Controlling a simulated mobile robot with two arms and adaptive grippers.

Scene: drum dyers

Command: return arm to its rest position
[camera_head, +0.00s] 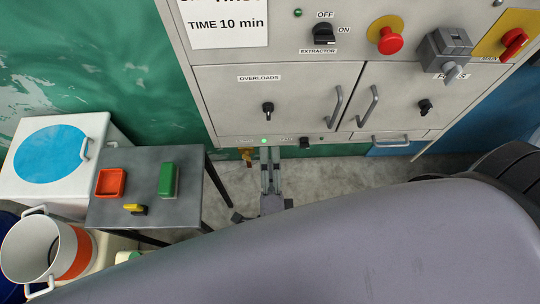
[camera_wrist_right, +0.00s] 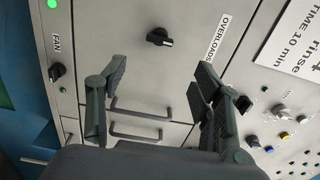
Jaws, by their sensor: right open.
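My right gripper (camera_head: 270,158) shows in the head view just below the lower front edge of the grey control cabinet (camera_head: 225,90). The right wrist view shows the right gripper (camera_wrist_right: 158,88) with its fingers spread wide and nothing between them. Behind the fingers are the cabinet front, two bar handles (camera_wrist_right: 140,112) and the overloads knob (camera_wrist_right: 159,37). A large smooth purple-grey part of my own arm (camera_head: 330,250) fills the lower right of the head view and hides the floor there. My left gripper is not in view.
A grey side table (camera_head: 150,160) holds a red tray (camera_head: 111,182), a green block (camera_head: 168,180) and a yellow-and-black item (camera_head: 135,209). A white machine with a blue lid (camera_head: 50,153) and a white bucket (camera_head: 25,250) stand left. Bare floor (camera_head: 235,175) shows between table and cabinet.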

